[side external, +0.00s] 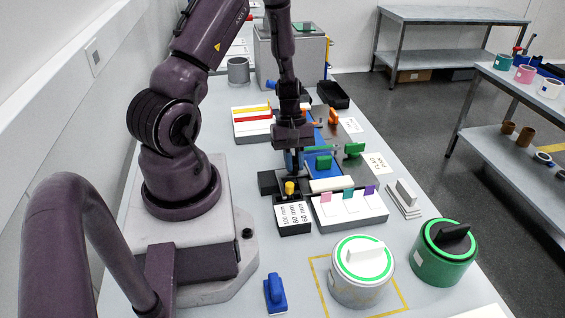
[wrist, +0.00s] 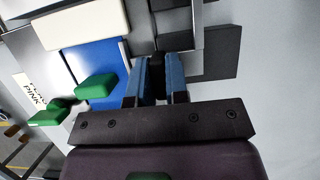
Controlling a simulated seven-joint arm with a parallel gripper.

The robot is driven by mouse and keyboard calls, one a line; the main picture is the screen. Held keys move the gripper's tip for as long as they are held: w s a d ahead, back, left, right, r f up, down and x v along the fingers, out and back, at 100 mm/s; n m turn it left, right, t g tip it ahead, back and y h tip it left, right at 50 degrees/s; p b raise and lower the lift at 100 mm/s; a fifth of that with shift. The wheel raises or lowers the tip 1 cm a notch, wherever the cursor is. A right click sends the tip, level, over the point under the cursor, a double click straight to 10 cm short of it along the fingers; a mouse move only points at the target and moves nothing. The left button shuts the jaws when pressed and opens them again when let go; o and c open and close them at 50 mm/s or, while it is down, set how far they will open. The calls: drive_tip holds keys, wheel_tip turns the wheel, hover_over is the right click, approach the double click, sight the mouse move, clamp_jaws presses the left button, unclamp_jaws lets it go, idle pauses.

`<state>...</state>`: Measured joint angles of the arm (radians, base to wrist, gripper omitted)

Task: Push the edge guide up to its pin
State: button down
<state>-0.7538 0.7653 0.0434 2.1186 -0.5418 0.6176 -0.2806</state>
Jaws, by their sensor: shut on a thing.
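My gripper (side external: 295,168) points down over the dark fixture in the middle of the bench. In the wrist view its two blue fingers (wrist: 156,80) are closed on a narrow dark part (wrist: 157,72), probably the edge guide's grip; the fingers hide most of it. A blue plate (wrist: 106,58) and a white bar (wrist: 82,25) lie beside the fingers, with green blocks (wrist: 96,87) nearby. The green blocks also show in the side view (side external: 324,162). I cannot pick out the pin or tell the gap between it and the guide.
Two round canisters (side external: 362,275) and a blue-handled item (side external: 275,294) are nearer.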

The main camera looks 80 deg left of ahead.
drive_tip(key=c, duration=1.1)
unclamp_jaws()
drive_tip(key=shift+r, duration=0.1)
drive_tip(key=v, duration=1.2)
drive_tip(key=shift+a+r, duration=0.15)
drive_tip(key=shift+r, duration=0.25)
drive_tip(key=s+d+r+m+t+y, duration=0.1)
drive_tip(key=d+r+m+t, duration=0.1)
drive_tip(key=d+r+m, duration=0.4)
drive_tip(key=s+d+r+m+t+y, duration=0.1)
drive_tip(key=d+r+m+y, duration=0.1)
drive_tip(key=d+r+m, duration=0.4)
drive_tip(key=s+d+r+m+t+y, duration=0.1)
drive_tip(key=d+r+m+t, duration=0.1)
drive_tip(key=d+r+m, duration=0.4)
drive_tip(key=shift+s+d+r+t+y, duration=0.1)
drive_tip(key=shift+s+d+t+y, duration=0.05)
drive_tip(key=shift+d, duration=0.85)
drive_tip(key=shift+s+d+r+t+y, duration=0.1)
drive_tip(key=shift+s+d+t+y, duration=0.05)
drive_tip(key=shift+d, duration=0.85)
